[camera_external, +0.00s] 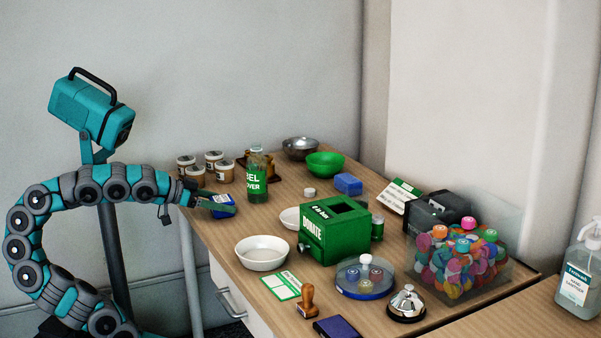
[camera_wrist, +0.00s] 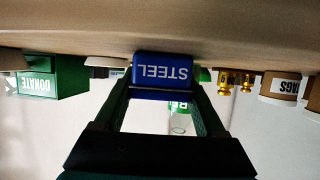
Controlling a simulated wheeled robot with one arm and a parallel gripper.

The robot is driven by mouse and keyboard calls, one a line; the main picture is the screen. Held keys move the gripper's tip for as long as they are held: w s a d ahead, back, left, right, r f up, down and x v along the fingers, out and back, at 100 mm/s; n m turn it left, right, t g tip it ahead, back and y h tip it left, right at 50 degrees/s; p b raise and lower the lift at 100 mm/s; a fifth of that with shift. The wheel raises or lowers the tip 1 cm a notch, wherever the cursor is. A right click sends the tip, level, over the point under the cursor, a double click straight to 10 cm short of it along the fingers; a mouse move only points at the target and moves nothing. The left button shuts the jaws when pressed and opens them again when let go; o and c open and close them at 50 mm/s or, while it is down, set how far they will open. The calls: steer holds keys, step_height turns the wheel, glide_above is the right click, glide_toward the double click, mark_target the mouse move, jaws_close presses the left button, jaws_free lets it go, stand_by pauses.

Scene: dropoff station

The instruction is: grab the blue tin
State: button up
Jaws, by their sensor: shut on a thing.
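The blue tin (camera_external: 224,211) is at the left edge of the wooden table in the external view. In the wrist view the tin (camera_wrist: 162,71) shows upside down, with white letters reading STEEL. My gripper (camera_external: 208,199) reaches it from the left, and its two dark fingers (camera_wrist: 162,92) are shut on the tin's sides. The fingers hide part of the tin in the external view. I cannot tell whether the tin rests on the tabletop or is slightly above it.
A green-labelled bottle (camera_external: 257,180) stands just right of the tin, with several lidded jars (camera_external: 224,173) behind. A white bowl (camera_external: 262,254) and green donate box (camera_external: 336,238) lie nearer the front. Two brass weights (camera_wrist: 236,82) show beside the tin in the wrist view.

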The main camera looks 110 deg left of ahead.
jaws_close()
stand_by(0.3)
steer(key=shift+r, duration=0.1)
